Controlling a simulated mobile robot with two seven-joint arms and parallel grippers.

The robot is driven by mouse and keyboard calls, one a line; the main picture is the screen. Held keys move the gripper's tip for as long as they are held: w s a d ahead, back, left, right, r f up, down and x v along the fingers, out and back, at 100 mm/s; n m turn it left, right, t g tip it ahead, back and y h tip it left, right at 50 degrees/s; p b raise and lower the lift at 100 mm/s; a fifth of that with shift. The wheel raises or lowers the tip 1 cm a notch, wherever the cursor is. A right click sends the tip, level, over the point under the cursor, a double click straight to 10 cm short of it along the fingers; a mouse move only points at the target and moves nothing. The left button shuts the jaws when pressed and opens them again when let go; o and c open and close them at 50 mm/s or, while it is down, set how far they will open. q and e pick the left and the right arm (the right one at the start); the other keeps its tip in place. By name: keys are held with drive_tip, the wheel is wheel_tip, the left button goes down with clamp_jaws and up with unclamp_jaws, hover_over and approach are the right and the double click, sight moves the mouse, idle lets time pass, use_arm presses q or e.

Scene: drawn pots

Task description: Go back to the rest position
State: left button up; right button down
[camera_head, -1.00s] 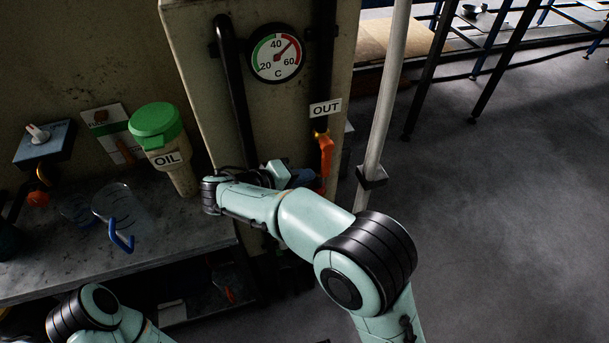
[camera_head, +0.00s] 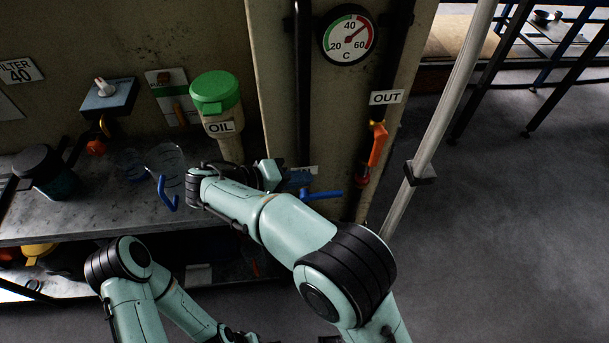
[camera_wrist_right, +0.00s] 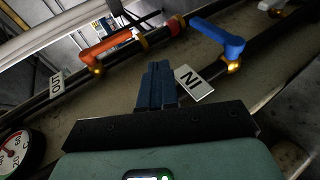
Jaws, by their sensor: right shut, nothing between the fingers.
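My right gripper (camera_head: 302,178) is in front of the beige cabinet in the head view, shut and empty. In the right wrist view its blue fingers (camera_wrist_right: 156,85) are together, with the IN label (camera_wrist_right: 193,82) just beyond and to the right of them. The blue valve handle (camera_head: 322,194) is close to the fingers in the head view; I see a gap between them in the wrist view. The orange valve handle (camera_head: 376,146) hangs below the OUT label (camera_head: 386,97), apart from the gripper. My left arm is folded at the lower left; its gripper is not clearly seen.
A shelf (camera_head: 95,212) on the left holds the green-lidded OIL container (camera_head: 217,98), clear jugs and a dark pot (camera_head: 45,170). A temperature gauge (camera_head: 346,35) is on the cabinet. A pale pole (camera_head: 440,115) stands to the right. Open floor (camera_head: 510,220) lies beyond it.

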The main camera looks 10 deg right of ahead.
idle(0.3)
drive_tip(key=s+d+f+n+g+y+p, duration=0.1)
drive_tip(key=s+d+f+g+y, duration=0.15)
drive_tip(key=f, duration=0.75)
drive_tip(key=s+d+f+n+g+y, duration=0.15)
drive_tip(key=s+f, duration=0.25)
drive_tip(key=f, duration=0.5)
drive_tip(key=s+d+f+g+y+p, duration=0.1)
drive_tip(key=s+d+f+g+y, duration=0.2)
drive_tip(key=f, duration=0.7)
use_arm(q)
drive_tip(key=r, duration=0.1)
drive_tip(key=w+r+p, duration=0.1)
drive_tip(key=w+r, duration=0.1)
drive_tip(key=r, duration=0.1)
drive_tip(key=shift+r+p, duration=0.1)
drive_tip(key=shift+p, duration=0.25)
use_arm(e)
drive_tip(key=s+d+f+m+y, duration=0.1)
drive_tip(key=s+f+m+y, duration=0.3)
drive_tip(key=s, duration=0.5)
drive_tip(key=s+d+f+m+t+y, duration=0.1)
drive_tip(key=s+f+m+y, duration=0.3)
drive_tip(key=s, duration=0.5)
wheel_tip(320, 180, down, 2)
drive_tip(key=shift+f+m+t, duration=0.1)
drive_tip(key=shift+m+t, duration=0.2)
drive_tip(key=shift+m, duration=0.15)
